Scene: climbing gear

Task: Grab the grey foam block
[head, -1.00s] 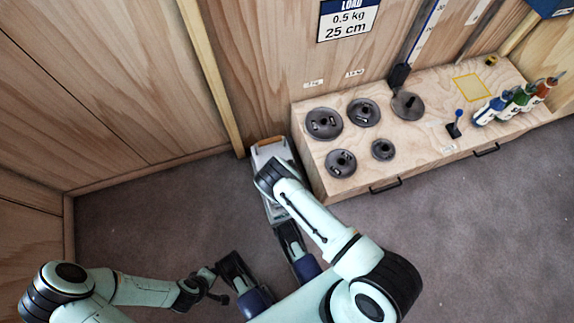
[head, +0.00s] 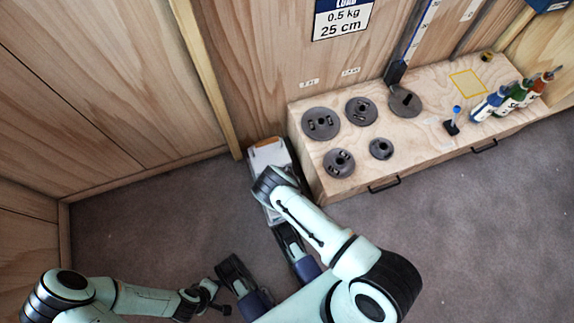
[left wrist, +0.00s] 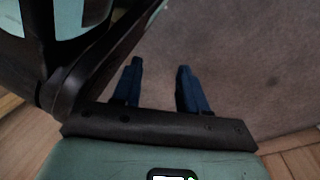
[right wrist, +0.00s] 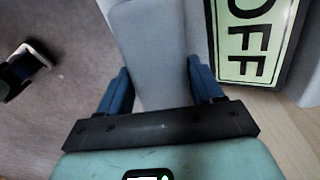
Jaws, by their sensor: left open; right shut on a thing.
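The grey foam block (right wrist: 150,45) is a long, pale grey piece in the right wrist view. My right gripper (right wrist: 158,66) is shut on it, with a blue finger against each side. In the head view my right arm's dark wrist hides the gripper and most of what it holds. A pale grey item (head: 267,153) with an orange end shows just beyond that wrist; I cannot tell whether it is the block. My left gripper (left wrist: 160,66) is open and empty above the carpet, apart from the block.
A pale panel marked OFF (right wrist: 250,40) stands close beside the block. A wooden cabinet (head: 430,140) with dark round weights (head: 321,123) and bottles (head: 487,106) is to the right. Wooden walls enclose the back and left. Carpet (head: 150,225) is clear at left.

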